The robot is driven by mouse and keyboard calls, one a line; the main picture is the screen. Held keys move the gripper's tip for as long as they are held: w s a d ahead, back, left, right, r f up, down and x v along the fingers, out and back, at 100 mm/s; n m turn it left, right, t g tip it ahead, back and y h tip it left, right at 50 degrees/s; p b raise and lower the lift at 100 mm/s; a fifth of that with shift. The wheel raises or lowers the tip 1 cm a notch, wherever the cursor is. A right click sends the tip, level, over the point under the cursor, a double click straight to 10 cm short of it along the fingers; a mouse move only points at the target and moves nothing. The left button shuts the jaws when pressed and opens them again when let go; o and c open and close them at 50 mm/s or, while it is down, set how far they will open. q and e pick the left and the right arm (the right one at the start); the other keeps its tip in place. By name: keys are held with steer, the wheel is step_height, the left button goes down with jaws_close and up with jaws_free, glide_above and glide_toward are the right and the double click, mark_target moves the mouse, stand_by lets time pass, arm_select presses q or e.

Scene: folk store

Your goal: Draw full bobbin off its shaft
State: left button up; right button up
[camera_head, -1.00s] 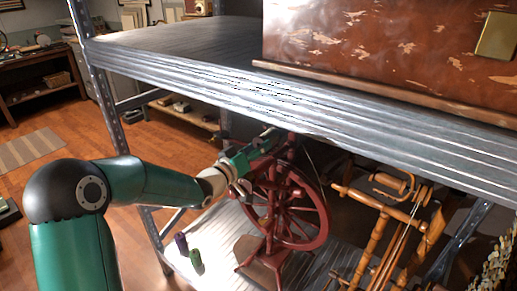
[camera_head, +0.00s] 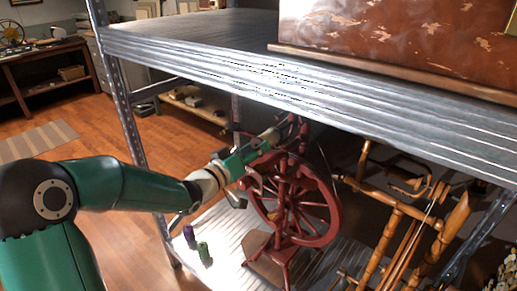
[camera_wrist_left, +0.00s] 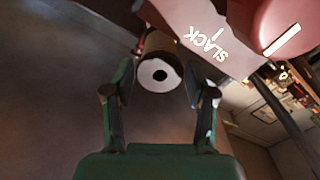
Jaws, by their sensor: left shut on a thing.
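A red spinning wheel (camera_head: 298,205) stands on the lower shelf board in the head view. My left gripper (camera_head: 268,142) is at its top, just under the upper shelf. In the left wrist view, a brown bobbin (camera_wrist_left: 158,76) shows end-on, with a pale end face and a dark hole. My right gripper is not in view.
The upper shelf board (camera_head: 230,65) runs close above the gripper. A metal post (camera_head: 120,100) stands left of it. A purple spool (camera_head: 189,235) and a green spool (camera_head: 204,252) stand on the lower shelf. A wooden frame device (camera_head: 405,210) is to the right.

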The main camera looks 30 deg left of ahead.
arm_select(q)
steer(key=shift+s+a+b, duration=0.15)
steer(key=shift+s+b, duration=0.1)
steer(key=shift+s, duration=1.15)
steer(key=shift+s+a+b, duration=0.1)
steer(key=shift+s+b, duration=0.1)
steer(key=shift+s, duration=1.2)
